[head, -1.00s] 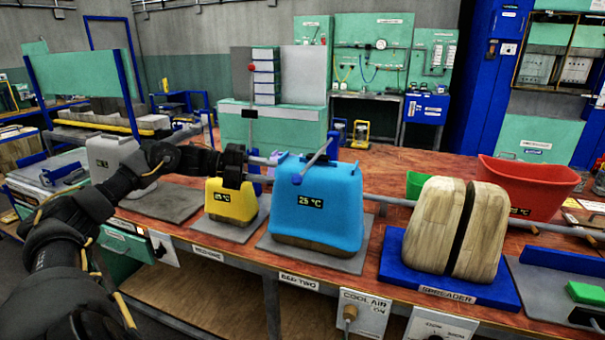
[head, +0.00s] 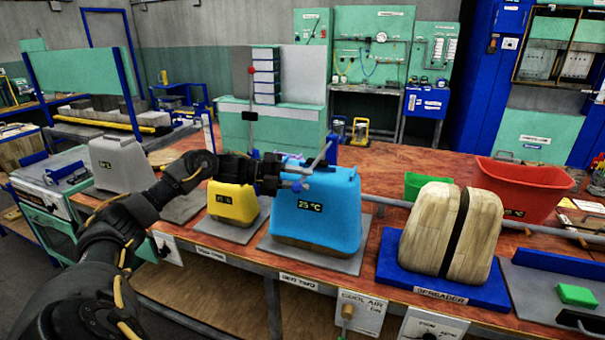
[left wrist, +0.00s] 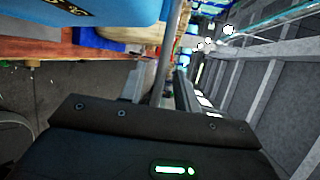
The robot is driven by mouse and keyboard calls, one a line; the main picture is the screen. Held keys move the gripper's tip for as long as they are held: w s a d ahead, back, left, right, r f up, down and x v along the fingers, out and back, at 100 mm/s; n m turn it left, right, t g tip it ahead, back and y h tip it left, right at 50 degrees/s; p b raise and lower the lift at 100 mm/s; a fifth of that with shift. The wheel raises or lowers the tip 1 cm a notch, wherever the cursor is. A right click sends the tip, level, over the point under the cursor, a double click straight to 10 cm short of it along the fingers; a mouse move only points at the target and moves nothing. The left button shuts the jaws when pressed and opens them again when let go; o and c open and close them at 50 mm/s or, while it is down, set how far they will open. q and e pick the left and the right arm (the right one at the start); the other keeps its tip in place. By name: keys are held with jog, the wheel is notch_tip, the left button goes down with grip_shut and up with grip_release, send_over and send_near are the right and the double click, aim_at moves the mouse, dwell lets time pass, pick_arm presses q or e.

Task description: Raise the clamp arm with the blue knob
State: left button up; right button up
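In the left wrist view a grey rod (left wrist: 170,55) runs up between the finger ends, and the blue block (left wrist: 100,18) fills the upper left. I cannot tell whether the fingers touch the arm. My right gripper is not in view.
A yellow block (head: 232,203) stands left of the blue one, under my left arm. Another clamp arm with a red knob (head: 251,70) stands upright behind. A wooden block (head: 430,228) sits on a blue spreader base at right. A red bin (head: 522,188) is behind it.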

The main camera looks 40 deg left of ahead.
pick_arm(q)
jog(key=shift+w+d+f, duration=0.1)
jog(key=shift+w+d, duration=0.2)
grip_shut()
